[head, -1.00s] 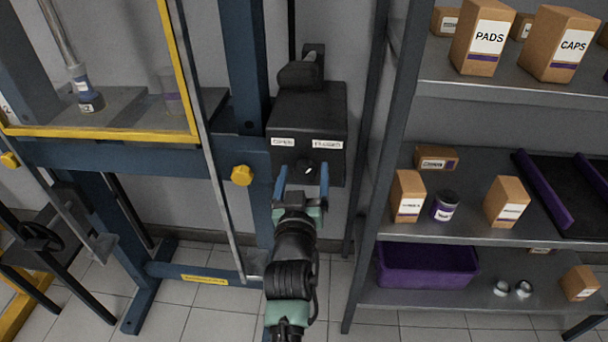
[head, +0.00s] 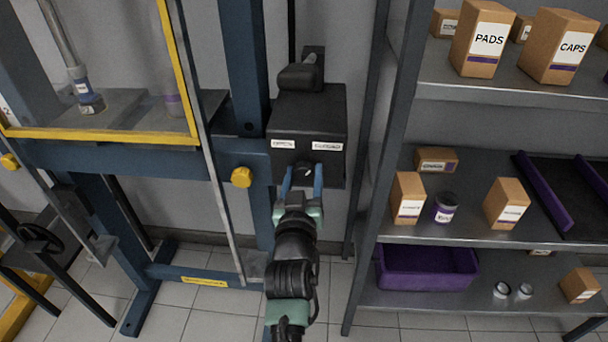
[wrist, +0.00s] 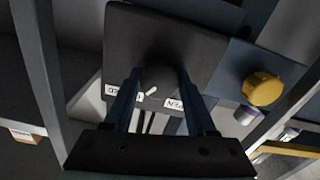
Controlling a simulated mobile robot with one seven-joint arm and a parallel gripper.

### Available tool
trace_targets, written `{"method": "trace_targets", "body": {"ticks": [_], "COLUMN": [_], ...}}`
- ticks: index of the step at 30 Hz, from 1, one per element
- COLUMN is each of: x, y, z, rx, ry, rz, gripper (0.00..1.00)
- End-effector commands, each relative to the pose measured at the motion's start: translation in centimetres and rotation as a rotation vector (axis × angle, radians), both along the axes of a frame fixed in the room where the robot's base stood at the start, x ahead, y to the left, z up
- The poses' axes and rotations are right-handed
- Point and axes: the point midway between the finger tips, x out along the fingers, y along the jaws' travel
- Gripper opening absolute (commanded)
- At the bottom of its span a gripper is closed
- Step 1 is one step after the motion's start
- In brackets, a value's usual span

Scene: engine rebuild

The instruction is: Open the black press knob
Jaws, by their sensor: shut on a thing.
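The black press knob (head: 304,172) is on the front of a black box (head: 308,118), below two white labels. The left label (head: 283,144) seems to read OPEN and the right label (head: 327,146) CLOSED. My gripper (head: 304,177) has its two blue fingers shut on the knob, one on each side. In the wrist view the knob (wrist: 158,79) sits between the fingers. Its short white mark (wrist: 151,91) slants toward the CLOSED label (wrist: 124,93), away from the OPEN label (wrist: 174,103).
A blue press frame (head: 245,60) with a yellow-edged guard (head: 100,136) stands at left. A yellow knob (head: 241,177) is close to my gripper's left. A metal shelf rack (head: 395,120) with boxes and a purple bin (head: 428,268) stands at right.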

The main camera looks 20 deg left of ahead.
Motion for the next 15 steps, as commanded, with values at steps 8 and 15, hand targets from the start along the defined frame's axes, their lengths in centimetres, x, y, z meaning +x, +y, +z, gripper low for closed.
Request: {"method": "trace_targets", "body": {"ticks": [8,15], "x": [0.01,0.0], "y": [-0.08,-0.08], "z": [0.02,0.02], "rx": [-0.091,-0.274], "ry": [-0.024,-0.076], "rz": [-0.001,-0.002], "gripper": [0.01,0.01]}}
